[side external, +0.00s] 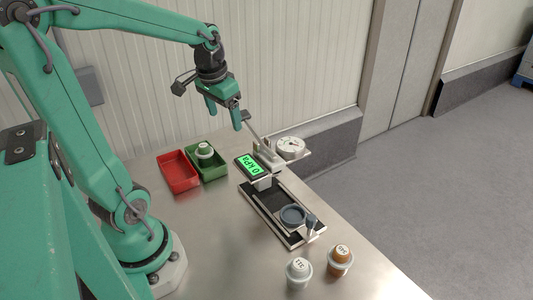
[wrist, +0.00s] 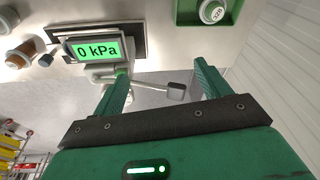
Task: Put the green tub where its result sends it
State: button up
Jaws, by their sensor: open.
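The green tub (side external: 204,150) sits upright in the green tray (side external: 221,171); its pale numbered top also shows in the wrist view (wrist: 212,11), too small to read surely. The red tray (side external: 179,176) beside it looks empty. The tester's display (side external: 247,166) glows green; in the wrist view (wrist: 97,50) it reads 0 kPa. The tester's round cup (side external: 293,215) is empty. My gripper (side external: 224,113) is open and empty, raised above the table behind the display. In the wrist view, the lever's dark knob (wrist: 175,91) shows between and beyond its fingers (wrist: 160,72).
A round gauge (side external: 290,147) is behind the tester. A ribbed wall runs along the back. The table left of the tester's base is clear.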

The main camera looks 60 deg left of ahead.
jog(key=s+d+r+m+t, duration=0.1)
jog(key=s+d, duration=0.2)
jog(key=d, duration=0.4)
jog(key=s+d+r+m+t+h, duration=0.1)
jog(key=s+d+r+t, duration=0.1)
jog(key=d, duration=0.5)
jog(key=shift+s+m, duration=0.3)
jog(key=shift+s, duration=0.2)
